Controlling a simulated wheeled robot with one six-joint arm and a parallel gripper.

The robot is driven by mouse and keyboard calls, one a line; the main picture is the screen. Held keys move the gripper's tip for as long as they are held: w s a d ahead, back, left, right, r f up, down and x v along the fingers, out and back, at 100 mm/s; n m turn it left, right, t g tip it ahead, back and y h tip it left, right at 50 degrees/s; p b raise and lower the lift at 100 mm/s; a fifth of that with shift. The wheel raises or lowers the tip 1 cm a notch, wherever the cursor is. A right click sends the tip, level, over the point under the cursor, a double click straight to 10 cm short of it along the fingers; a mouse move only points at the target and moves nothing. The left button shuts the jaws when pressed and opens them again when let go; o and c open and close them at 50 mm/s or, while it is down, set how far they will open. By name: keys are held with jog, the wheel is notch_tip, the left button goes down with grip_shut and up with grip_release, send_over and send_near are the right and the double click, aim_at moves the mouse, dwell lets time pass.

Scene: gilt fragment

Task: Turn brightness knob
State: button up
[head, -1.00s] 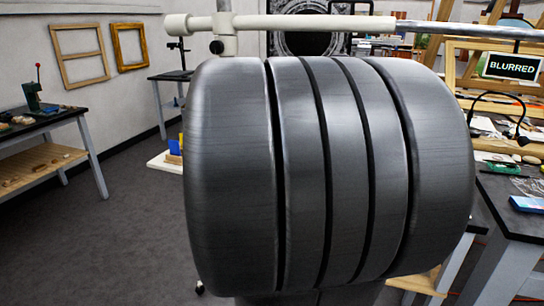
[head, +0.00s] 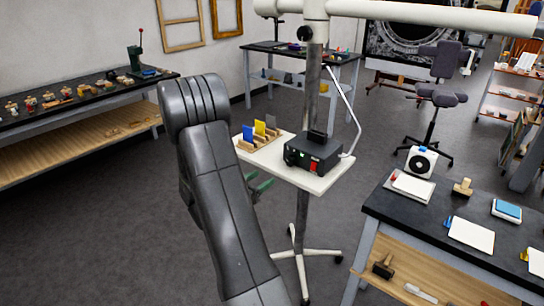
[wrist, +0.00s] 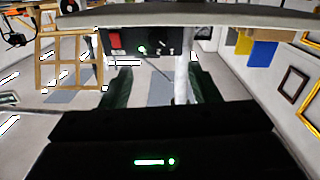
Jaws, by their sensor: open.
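A black control box (head: 313,150) with a red switch (head: 314,166) stands on a white tray (head: 326,180) on a wheeled stand. The wrist view appears upside down and shows the box front with its red switch (wrist: 122,40), a green light (wrist: 141,49) and a dark knob with a white mark (wrist: 162,43). Any label on the knob is too small to read. My gripper (head: 262,185) is left of and below the box, partly hidden behind my arm. In the wrist view my gripper (wrist: 161,85) is open and empty, its dark green fingers apart from the box.
A wooden holder with blue (head: 248,133) and yellow (head: 259,128) cards sits on the tray's left. The stand's pole (head: 313,85) and a thin bent rod (head: 349,108) rise behind the box. A black-topped workbench (head: 380,207) is at right. Floor is clear left of the stand.

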aim_at(288, 162)
jog(key=shift+h, duration=0.4)
jog(key=p+x, duration=0.2)
jog(key=x, duration=1.1)
jog(key=shift+w+f+p, duration=0.1)
jog(key=shift+f+p, duration=0.15)
jog(key=shift+p, duration=0.05)
jog(key=c, duration=1)
